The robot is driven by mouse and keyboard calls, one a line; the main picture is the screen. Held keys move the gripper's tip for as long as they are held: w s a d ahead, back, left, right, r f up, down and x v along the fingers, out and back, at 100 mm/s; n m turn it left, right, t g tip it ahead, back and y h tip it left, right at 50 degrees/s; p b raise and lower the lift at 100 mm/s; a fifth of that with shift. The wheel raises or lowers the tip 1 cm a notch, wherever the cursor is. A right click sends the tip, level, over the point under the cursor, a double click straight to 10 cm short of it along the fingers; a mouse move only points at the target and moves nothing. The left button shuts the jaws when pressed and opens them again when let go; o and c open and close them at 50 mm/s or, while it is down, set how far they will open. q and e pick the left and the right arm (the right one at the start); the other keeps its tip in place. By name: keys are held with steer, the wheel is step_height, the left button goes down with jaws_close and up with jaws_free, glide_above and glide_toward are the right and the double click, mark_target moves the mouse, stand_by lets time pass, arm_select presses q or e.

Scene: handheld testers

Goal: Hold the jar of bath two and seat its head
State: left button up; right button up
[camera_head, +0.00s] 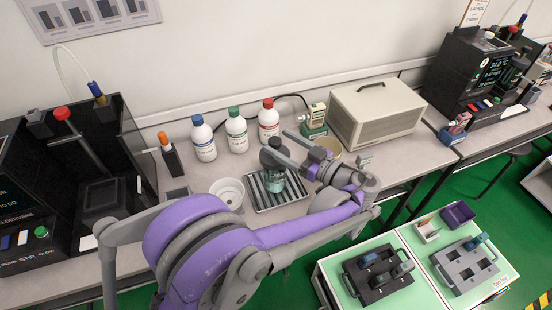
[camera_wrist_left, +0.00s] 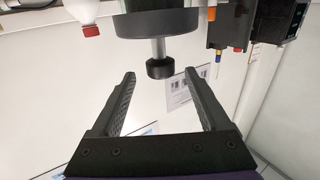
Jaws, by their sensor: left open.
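A teal glass jar (camera_head: 274,184) stands on the ribbed metal tray (camera_head: 296,196) in the head view. A dark head (camera_head: 270,157) shows at its top; I cannot tell how it sits on the jar. In the left wrist view, which looks upside down, a wide dark round piece (camera_wrist_left: 155,23) carries a thin stem ending in a black knob (camera_wrist_left: 160,68). My left gripper (camera_head: 284,147) is close by the head, and its open fingers (camera_wrist_left: 160,98) are empty, with the knob beyond and between the tips. My right gripper is not in view.
Three capped bottles (camera_head: 236,131) stand behind the tray. A white bowl (camera_head: 228,190) is left of it. A beige box (camera_head: 377,112) and small green-based device (camera_head: 314,122) are to the right. Dark stations stand at both ends. A green-topped cart (camera_head: 408,238) is in front.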

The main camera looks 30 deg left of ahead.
arm_select(q)
steer(key=shift+w+a+f, duration=0.2)
steer(key=shift+a, duration=0.45)
steer(key=a, duration=0.4)
steer(key=shift+w+a+f, duration=0.2)
steer(key=shift+w+f, duration=0.05)
steer(key=shift+f, duration=0.05)
jaws_close()
stand_by(0.7)
